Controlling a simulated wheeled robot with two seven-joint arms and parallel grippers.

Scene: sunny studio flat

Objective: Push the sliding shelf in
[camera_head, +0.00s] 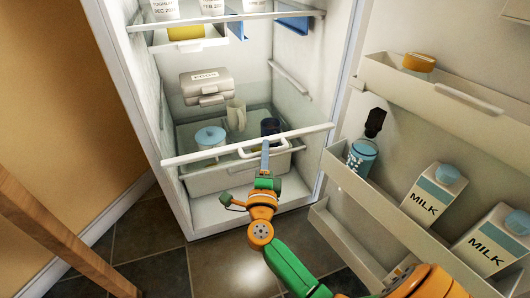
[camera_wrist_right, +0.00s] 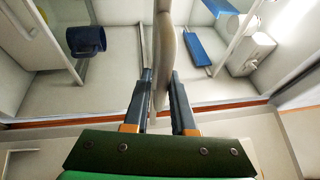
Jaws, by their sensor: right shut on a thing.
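The sliding shelf (camera_head: 186,157) is a glass shelf with a white front bar inside the open fridge. Its front bar stands out toward me, across the fridge opening. A white loop handle (camera_head: 249,153) sits on the bar, right of its middle. My right gripper (camera_head: 265,156) reaches up from below and is shut on this handle. In the right wrist view the fingers (camera_wrist_right: 163,95) stand on either side of the pale handle (camera_wrist_right: 163,45). A light blue lidded pot (camera_head: 210,136), a beige cup (camera_head: 236,115) and a dark blue mug (camera_head: 270,127) stand on the shelf. My left gripper is not in view.
The open fridge door (camera_head: 400,50) is on the right, its bins holding milk cartons (camera_head: 434,192) and a blue bottle (camera_head: 361,158). A grey box (camera_head: 205,86) sits at the back. A wooden post (camera_head: 50,232) stands at left.

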